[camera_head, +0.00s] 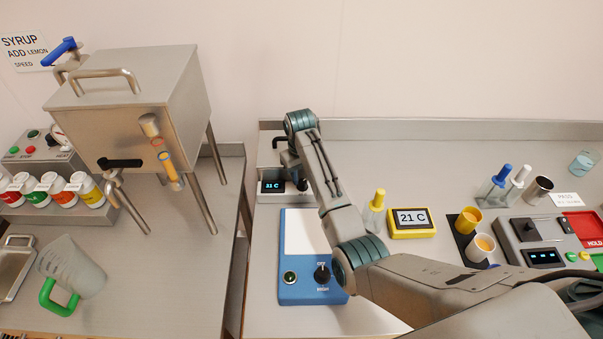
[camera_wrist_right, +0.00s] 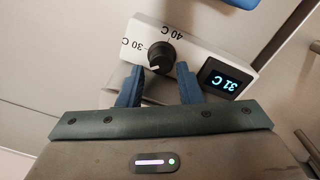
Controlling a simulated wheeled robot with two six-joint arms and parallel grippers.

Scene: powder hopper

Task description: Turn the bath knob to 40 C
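The bath's white control box (camera_wrist_right: 205,52) shows in the right wrist view, upside down, with "30 C" and "40 C" printed by a round black bath knob (camera_wrist_right: 155,54). Its display (camera_wrist_right: 224,79) reads 31 C. The knob has a white pointer mark; its exact setting is hard to read. My right gripper (camera_wrist_right: 160,70) is open, its blue fingertips on either side of the near part of the knob, closer on the left; contact is unclear. My left gripper is out of view.
A blue plate unit (camera_head: 297,292) with an OFF/HIGH dial stands in front of the bath. A yellow 21 C display (camera_head: 411,222) and a yellow-capped bottle (camera_head: 376,206) stand right of my arm. A steel hopper (camera_head: 135,85) stands on the left bench.

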